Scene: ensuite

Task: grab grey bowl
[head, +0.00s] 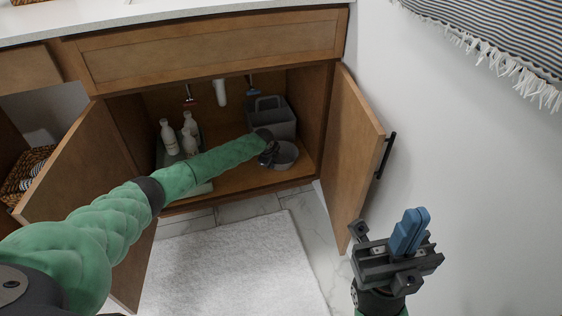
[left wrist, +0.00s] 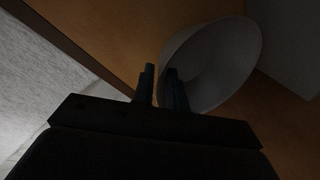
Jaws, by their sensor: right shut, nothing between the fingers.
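The grey bowl (head: 286,157) sits on the floor of the open wooden cabinet, in front of a grey caddy. My left gripper (head: 269,156) is at the bowl's left side. In the left wrist view the bowl (left wrist: 228,62) is dim, and the fingers of my left gripper (left wrist: 160,69) are close together at its near left wall. One finger overlaps the wall and the other is just outside it. Whether they grip the wall is too dark to tell. My right gripper (head: 412,225) is shut and empty, outside the cabinet at the right.
The grey caddy (head: 281,122) stands behind the bowl. Several white bottles (head: 189,137) stand at the cabinet's left. Open doors flank the cabinet, the right one (head: 350,150) between the bowl and my right gripper. A white rug (head: 230,270) lies in front.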

